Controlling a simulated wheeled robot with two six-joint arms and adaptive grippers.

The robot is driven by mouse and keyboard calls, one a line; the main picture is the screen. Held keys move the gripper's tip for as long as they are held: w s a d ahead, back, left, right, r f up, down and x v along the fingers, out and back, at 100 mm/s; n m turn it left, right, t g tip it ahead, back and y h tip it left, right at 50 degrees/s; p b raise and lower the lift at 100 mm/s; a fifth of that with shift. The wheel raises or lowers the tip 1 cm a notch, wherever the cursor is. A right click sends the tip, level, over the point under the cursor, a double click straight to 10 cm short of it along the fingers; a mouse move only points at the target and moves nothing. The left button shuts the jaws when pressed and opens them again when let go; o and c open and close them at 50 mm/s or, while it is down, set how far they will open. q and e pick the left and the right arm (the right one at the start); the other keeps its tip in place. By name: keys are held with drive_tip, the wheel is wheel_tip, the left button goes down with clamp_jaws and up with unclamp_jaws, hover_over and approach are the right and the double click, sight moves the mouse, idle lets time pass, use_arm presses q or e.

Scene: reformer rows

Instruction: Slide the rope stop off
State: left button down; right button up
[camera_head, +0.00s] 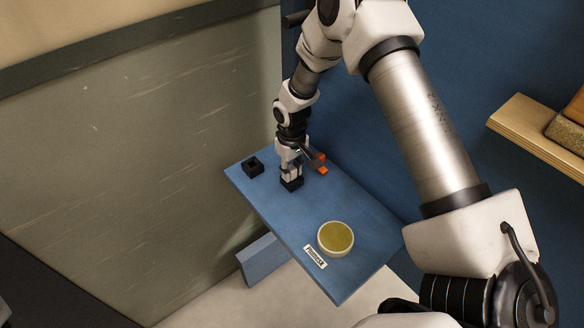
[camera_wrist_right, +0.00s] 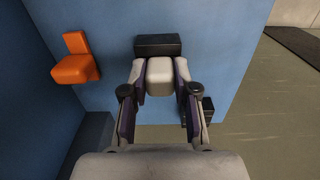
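My right gripper (camera_head: 291,174) points down over the blue shelf. In the right wrist view its fingers (camera_wrist_right: 160,78) sit on both sides of a pale rounded block (camera_wrist_right: 160,70) and appear to touch it. A black block (camera_wrist_right: 158,46) is just beyond the fingertips; it also shows below the gripper in the head view (camera_head: 291,184). I cannot tell whether the pale and black parts are joined, or which is the rope stop. An orange L-shaped piece (camera_head: 322,164) stands right of the gripper; it also shows in the wrist view (camera_wrist_right: 75,62). My left gripper is not in view.
The blue shelf (camera_head: 290,222) carries a black square holder (camera_head: 253,167) with an opening, a round dish (camera_head: 335,238) with a yellow-green top and a white label (camera_head: 314,257). A blue wall stands behind. A wooden ledge (camera_head: 530,125) is at the right. The shelf's middle is clear.

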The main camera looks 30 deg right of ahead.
sight(292, 168)
drive_tip(key=shift+f, duration=0.1)
clamp_jaws()
drive_tip(key=shift+w+d+r+p, duration=0.15)
drive_tip(key=shift+r+p, duration=0.7)
drive_tip(key=shift+r, duration=0.1)
drive_tip(key=shift+r+p, duration=1.45)
drive_tip(key=shift+r, duration=0.35)
